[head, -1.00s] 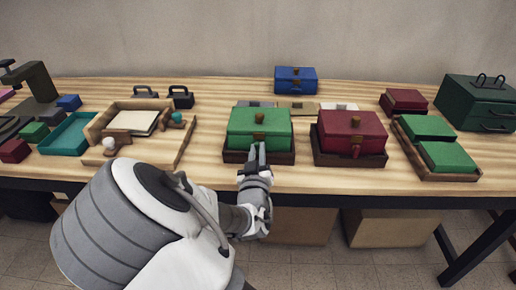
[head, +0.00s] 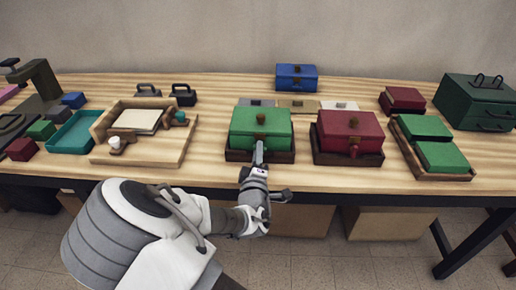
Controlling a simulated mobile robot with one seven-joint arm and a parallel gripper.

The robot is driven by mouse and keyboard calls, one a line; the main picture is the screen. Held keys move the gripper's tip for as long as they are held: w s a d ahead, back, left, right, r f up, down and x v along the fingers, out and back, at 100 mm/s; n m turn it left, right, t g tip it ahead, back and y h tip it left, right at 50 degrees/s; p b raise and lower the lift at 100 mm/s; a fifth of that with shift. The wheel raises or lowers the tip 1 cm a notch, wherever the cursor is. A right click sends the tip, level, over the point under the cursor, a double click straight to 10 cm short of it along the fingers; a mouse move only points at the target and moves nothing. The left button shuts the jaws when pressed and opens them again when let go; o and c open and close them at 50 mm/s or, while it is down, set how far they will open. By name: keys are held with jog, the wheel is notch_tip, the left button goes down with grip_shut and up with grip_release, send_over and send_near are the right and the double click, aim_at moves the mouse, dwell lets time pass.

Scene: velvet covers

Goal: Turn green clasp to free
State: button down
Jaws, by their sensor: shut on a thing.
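The green box (head: 260,124) sits in a dark brown tray (head: 232,156) in the middle of the table, with a brown knob (head: 261,118) on its lid. My gripper (head: 259,148) is at the middle of the box's front face, where the clasp would be. Its fingers are together and shut on the clasp, which they hide almost wholly. The clasp's exact angle cannot be seen. The wrist looks rolled, with a part of it sticking out to the right.
A blue box (head: 296,77) is behind. Green blocks (head: 443,155) lie in a tray at right. A wooden tray (head: 165,152) stands left.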

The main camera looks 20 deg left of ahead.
jog(key=shift+n+p, duration=0.4)
jog(key=shift+n, duration=1.3)
jog(key=c, duration=0.8)
grip_release()
jog(key=shift+c, duration=0.2)
jog(key=shift+s, duration=0.1)
